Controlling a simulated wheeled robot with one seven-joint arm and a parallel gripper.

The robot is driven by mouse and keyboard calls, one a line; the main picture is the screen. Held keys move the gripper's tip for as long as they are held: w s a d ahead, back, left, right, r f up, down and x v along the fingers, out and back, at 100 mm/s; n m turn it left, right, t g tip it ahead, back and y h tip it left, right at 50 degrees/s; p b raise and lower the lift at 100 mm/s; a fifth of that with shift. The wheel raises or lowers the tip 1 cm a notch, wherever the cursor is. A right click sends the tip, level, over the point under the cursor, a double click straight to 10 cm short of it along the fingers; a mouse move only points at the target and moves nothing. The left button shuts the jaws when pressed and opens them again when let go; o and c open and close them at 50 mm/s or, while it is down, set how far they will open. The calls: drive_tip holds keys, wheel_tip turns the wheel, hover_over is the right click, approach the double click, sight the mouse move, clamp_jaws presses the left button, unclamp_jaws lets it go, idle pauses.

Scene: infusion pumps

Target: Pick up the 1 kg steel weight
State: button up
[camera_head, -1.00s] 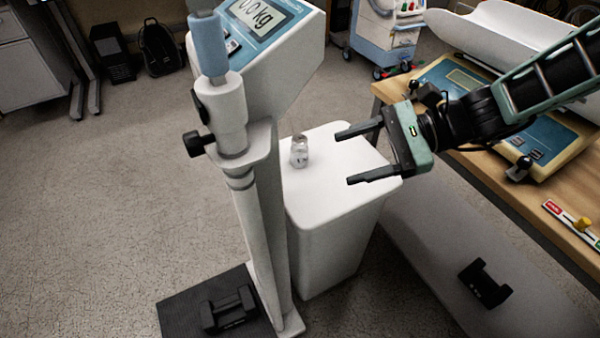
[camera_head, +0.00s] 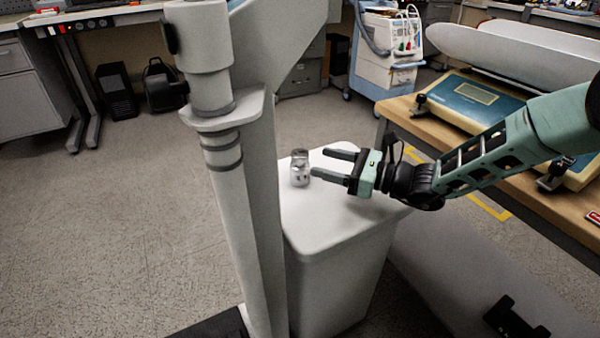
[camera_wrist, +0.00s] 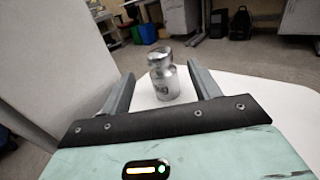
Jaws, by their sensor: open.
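The steel weight (camera_head: 300,168) is a small shiny cylinder with a knob on top. It stands upright on the white stand (camera_head: 345,215), near its left edge beside the scale column. My gripper (camera_head: 326,163) is open and just to the right of the weight, with its fingers pointing at it. In the wrist view the weight (camera_wrist: 163,78) stands ahead, roughly centred between the two spread fingers of my gripper (camera_wrist: 160,88), and part of its marking shows. The fingers do not appear to touch it.
The tall white scale column (camera_head: 240,190) rises close to the left of the weight. A wooden table (camera_head: 400,110) with a blue-faced baby scale (camera_head: 478,98) is at the right, under my arm. A dark dumbbell-shaped object (camera_head: 515,320) lies at the lower right.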

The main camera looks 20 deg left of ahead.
sight(292, 153)
drive_tip(key=a+b, duration=0.2)
drive_tip(key=a, duration=0.6)
drive_tip(key=shift+w+a+f, duration=0.1)
drive_tip(key=shift+a, duration=0.3)
drive_tip(key=shift+c, duration=0.3)
clamp_jaws()
drive_tip(key=shift+r, duration=0.2)
